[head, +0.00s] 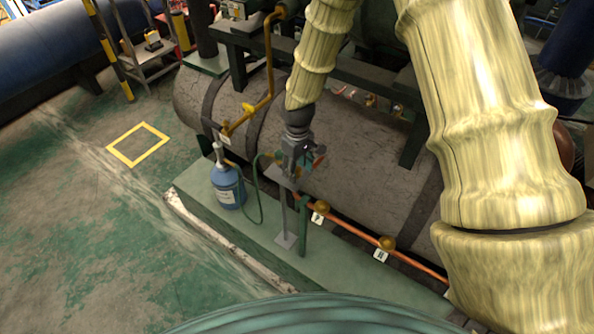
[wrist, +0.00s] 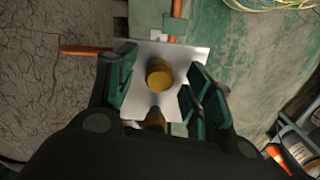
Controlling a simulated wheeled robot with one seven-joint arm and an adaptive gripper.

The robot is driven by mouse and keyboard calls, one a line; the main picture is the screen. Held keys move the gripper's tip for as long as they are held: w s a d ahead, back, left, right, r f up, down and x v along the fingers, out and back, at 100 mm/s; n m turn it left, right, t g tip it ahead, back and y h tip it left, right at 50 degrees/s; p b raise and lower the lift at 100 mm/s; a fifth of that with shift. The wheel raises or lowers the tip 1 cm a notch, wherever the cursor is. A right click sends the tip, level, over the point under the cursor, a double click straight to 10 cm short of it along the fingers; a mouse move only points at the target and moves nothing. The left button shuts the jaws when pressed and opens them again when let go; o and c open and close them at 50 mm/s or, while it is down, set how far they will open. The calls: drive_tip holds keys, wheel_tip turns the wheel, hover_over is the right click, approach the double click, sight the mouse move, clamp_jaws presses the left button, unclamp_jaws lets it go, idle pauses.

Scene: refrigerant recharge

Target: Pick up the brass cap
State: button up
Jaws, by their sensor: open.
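The brass cap (wrist: 159,74) is a short round golden piece on a pale metal plate (wrist: 190,56), seen from above in the wrist view. My gripper (wrist: 163,86) is open, with one finger to the left of the cap and the other to its right. I see gaps between the cap and the fingers; whether the tips reach down to its height I cannot tell. In the head view my gripper (head: 297,158) is over the small plate on a stand (head: 284,182), and the cap cannot be made out there.
Another brass piece (wrist: 155,120) shows near the plate's lower edge. A blue cylinder (head: 228,190) with a green hose stands left of the stand. A copper pipe (head: 355,228) with brass valves runs to the right. A large grey tank (head: 355,165) lies behind. Open floor is at left.

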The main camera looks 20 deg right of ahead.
drive_tip(key=c, duration=1.1)
drive_tip(key=shift+r, duration=0.1)
